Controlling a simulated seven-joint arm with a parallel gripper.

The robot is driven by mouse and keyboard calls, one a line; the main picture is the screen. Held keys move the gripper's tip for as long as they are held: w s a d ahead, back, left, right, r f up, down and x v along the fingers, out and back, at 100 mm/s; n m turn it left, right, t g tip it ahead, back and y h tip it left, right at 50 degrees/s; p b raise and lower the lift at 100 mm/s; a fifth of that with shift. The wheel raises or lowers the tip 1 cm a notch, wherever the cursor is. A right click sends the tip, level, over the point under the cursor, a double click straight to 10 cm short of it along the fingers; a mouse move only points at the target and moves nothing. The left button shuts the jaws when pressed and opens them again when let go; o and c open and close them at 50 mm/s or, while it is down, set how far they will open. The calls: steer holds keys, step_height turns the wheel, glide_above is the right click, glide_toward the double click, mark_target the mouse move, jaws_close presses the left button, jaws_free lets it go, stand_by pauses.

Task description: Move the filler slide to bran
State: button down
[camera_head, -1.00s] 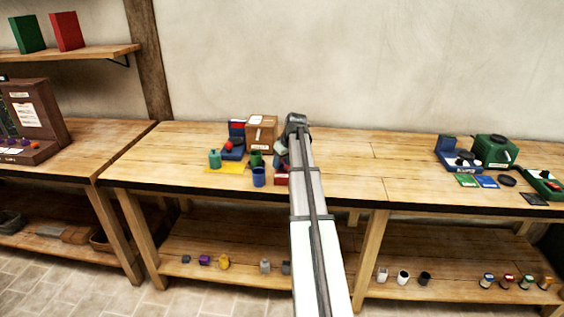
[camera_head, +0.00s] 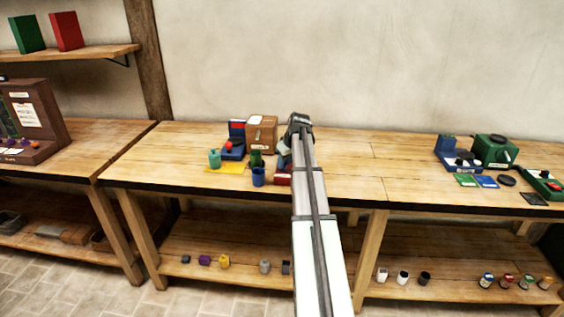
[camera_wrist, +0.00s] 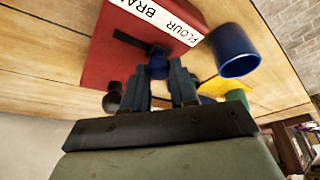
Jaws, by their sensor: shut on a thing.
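The filler is a red box (camera_head: 284,180), partly hidden behind my arm in the head view. In the wrist view the red box (camera_wrist: 100,55) has a white label (camera_wrist: 160,15) reading "BRA…", cut off by the frame edge, and "FLOUR". A dark slot (camera_wrist: 130,41) runs along its face. A blue slide knob (camera_wrist: 158,67) is at the slot's visible right part, and bare slot shows to its left, on the BRAN side. My gripper (camera_wrist: 159,76) is shut on the knob, one finger on each side. The fingertips are not clear in the head view.
A blue cup (camera_head: 258,177) stands close beside the filler, also near my fingers in the wrist view (camera_wrist: 236,52). A green container (camera_head: 256,158), a yellow mat (camera_head: 228,169) and a brown box (camera_head: 261,133) are nearby.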

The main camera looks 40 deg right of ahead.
steer(key=s+d, duration=0.3)
steer(key=d, duration=0.1)
steer(key=shift+s, duration=0.4)
steer(key=c, duration=0.9)
jaws_free()
steer(key=shift+a, duration=0.1)
steer(key=v, duration=1.3)
steer(key=shift+s+r, duration=0.2)
steer(key=shift+r, duration=0.1)
